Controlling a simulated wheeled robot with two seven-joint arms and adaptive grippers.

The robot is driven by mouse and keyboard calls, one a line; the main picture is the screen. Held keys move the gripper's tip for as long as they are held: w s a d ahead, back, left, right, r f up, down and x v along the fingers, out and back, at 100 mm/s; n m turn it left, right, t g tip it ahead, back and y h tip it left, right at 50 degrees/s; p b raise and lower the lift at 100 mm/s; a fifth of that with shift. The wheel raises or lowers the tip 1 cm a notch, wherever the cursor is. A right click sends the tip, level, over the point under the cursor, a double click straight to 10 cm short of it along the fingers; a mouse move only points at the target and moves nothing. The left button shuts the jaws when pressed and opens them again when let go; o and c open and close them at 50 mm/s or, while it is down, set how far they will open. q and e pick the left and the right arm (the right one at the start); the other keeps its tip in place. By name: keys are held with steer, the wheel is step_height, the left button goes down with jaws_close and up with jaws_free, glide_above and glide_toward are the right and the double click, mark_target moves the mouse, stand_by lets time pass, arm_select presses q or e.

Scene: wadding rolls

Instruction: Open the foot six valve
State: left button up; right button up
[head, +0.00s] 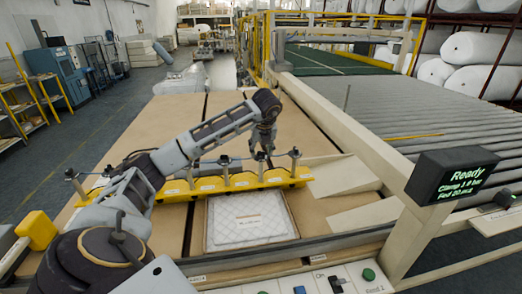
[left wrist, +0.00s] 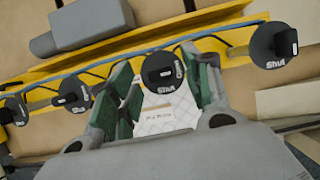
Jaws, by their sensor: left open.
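A yellow bar (head: 233,184) crosses the table, with several valves on posts along it. My left gripper (head: 262,152) is over its right part, fingers pointing down. In the left wrist view the open green-padded fingers stand either side of a black valve disc (left wrist: 163,72) marked "Open" and "Shut". I cannot tell if they touch it or where its handle points. Another disc marked "Shut" (left wrist: 277,46) is at the right, and more (left wrist: 74,96) are at the left. The foot numbers are too small to read. My right gripper is not in view.
A quilted white pad (head: 250,218) lies in a frame in front of the bar. A display (head: 452,180) reads "Ready", clamp and feed values. A control panel (head: 335,282) with a green button is at the front edge. Rollers (head: 400,120) lie at the right.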

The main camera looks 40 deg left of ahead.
arm_select(q)
steer(key=v, duration=1.1)
steer(key=shift+r, duration=0.15)
steer(key=shift+d, duration=0.1)
stand_by(0.6)
